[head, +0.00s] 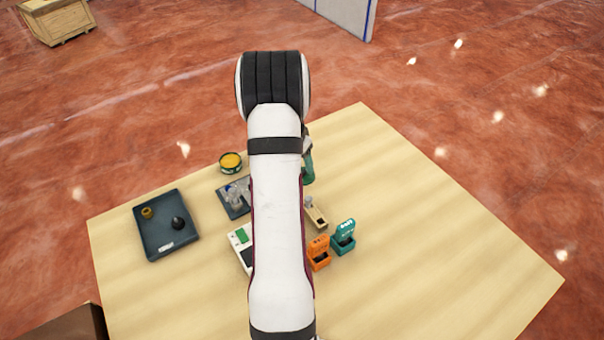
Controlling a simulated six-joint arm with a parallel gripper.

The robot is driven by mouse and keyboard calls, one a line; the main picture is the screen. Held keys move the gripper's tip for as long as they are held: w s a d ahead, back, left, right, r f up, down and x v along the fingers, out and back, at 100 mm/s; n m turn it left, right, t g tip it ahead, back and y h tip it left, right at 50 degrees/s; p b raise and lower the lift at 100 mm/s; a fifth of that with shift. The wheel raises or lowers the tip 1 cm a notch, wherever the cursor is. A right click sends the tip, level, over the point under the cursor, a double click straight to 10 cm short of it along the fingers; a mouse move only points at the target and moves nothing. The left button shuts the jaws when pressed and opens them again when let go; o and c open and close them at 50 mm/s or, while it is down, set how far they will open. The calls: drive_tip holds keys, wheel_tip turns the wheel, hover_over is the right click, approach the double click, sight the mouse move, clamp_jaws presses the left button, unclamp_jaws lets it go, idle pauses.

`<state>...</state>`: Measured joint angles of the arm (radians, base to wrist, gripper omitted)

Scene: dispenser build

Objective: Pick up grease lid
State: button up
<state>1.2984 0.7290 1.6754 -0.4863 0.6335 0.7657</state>
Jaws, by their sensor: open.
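A round dark tin (231,163) with a yellow top face stands near the back left edge of the table. I cannot tell whether the yellow is a lid or the tin's contents, and no separate grease lid can be made out. My gripper is hidden behind my own white arm, which crosses the middle of the view. A small dark and green object (308,166) shows just past the arm's right side; it is too covered to identify.
On the wooden table (430,200), a dark tray (160,245) holds a small brass-coloured piece (147,213) and a black rounded piece (179,223). Clear items sit on a dark mat (229,206). An orange holder (318,254) and a teal holder (343,238) stand right of my arm. The table's right side is clear.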

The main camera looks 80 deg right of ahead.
drive_tip(key=x, duration=0.2)
drive_tip(key=d+x, duration=0.1)
drive_tip(key=x, duration=0.2)
drive_tip(key=shift+w+f, duration=0.15)
drive_tip(key=shift+f, duration=0.05)
clamp_jaws()
